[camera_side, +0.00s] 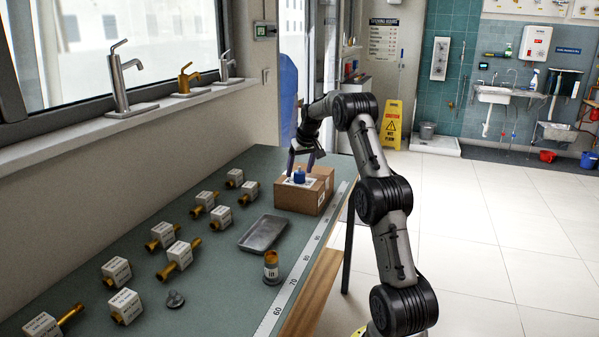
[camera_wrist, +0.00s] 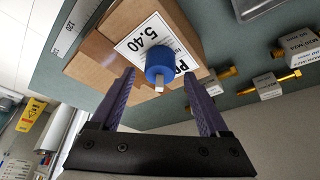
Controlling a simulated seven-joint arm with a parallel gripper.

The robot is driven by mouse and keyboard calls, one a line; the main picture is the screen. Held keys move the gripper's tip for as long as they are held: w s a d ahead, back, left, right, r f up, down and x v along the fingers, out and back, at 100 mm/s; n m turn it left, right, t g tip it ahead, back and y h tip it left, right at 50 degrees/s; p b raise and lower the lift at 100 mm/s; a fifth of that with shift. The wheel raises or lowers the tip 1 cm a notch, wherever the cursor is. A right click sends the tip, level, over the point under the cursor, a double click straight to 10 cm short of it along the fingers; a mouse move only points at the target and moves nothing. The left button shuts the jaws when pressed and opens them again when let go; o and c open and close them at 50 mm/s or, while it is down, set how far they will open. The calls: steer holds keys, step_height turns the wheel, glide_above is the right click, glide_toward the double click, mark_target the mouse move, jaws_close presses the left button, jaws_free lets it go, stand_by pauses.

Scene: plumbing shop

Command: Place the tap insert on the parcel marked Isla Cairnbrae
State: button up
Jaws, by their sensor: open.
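A blue tap insert (camera_side: 299,176) with a short metal stem stands on the label on top of a brown cardboard parcel (camera_side: 311,197). The insert also shows in the wrist view (camera_wrist: 159,66), on the white label (camera_wrist: 137,42), where "5.40" is readable. I cannot read a name on the parcel in either view. My gripper (camera_side: 300,168) is open above the parcel. Its fingers are on either side of the insert, apart from it in the wrist view.
Several brass fittings with white tags (camera_side: 180,254) lie left of the parcel on the green bench (camera_side: 232,290). A ruler strip (camera_side: 282,296) runs along the right edge.

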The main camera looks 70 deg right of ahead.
steer(key=v, duration=1.1)
steer(key=a+r+n+t+y, duration=0.1)
steer(key=a+r+n, duration=0.15)
steer(key=a, duration=1.05)
steer(key=a+r+n, duration=0.2)
steer(key=a+r, duration=0.2)
steer(key=a, duration=1)
steer(key=s+a+f+n+y, duration=0.1)
steer(key=s+a+f, duration=0.3)
steer(key=s+a, duration=0.4)
steer(key=s+a+f+n+t+y, duration=0.1)
steer(key=s+a+f+n, duration=0.2)
steer(key=s+a, duration=0.6)
steer(key=a+f, duration=0.2)
steer(key=shift+s+a, duration=0.2)
steer(key=shift+a, duration=0.2)
